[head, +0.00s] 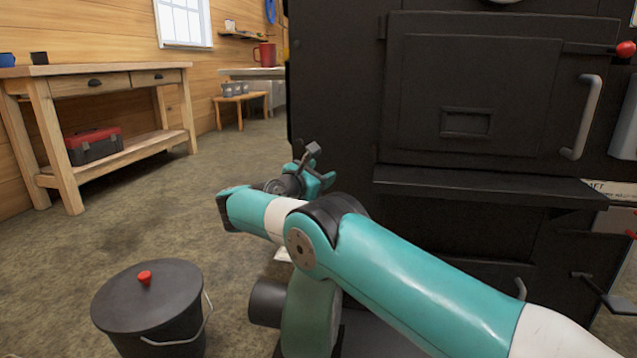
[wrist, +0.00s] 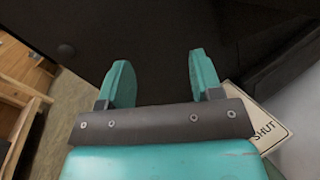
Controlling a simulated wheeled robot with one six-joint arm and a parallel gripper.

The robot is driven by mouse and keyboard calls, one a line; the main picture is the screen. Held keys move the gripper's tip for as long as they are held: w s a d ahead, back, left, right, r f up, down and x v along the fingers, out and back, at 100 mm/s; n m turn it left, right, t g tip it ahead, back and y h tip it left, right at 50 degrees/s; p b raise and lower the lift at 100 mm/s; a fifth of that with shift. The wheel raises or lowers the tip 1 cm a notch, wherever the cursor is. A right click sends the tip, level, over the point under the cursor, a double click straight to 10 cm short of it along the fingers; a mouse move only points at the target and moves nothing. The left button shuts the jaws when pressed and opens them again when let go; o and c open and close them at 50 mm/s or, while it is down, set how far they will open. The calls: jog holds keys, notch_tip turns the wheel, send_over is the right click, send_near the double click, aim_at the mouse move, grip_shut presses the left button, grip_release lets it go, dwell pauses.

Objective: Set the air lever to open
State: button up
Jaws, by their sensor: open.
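My gripper (wrist: 162,75) is open in the wrist view, with its two teal fingers apart and nothing between them. A dark surface lies beyond the fingers. A pale plate marked SHUT (wrist: 265,128) shows at the right, partly hidden behind the gripper body. In the head view my gripper (head: 318,176) is beside the left edge of the black evaporator (head: 335,95), partly hidden by my arm. I cannot make out the air lever for certain in either view, so its setting cannot be told.
The evaporator's front has a firing door with a grey handle (head: 582,118), a red-knobbed latch (head: 625,49) and a protruding ledge (head: 490,184). A lidded black bucket (head: 150,298) stands at the lower left. A wooden workbench (head: 95,68) stands farther back. Floor between them is clear.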

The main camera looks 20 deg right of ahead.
notch_tip(320, 180, up, 4)
jog(key=shift+f+p, duration=0.25)
jog(key=shift+p, duration=0.35)
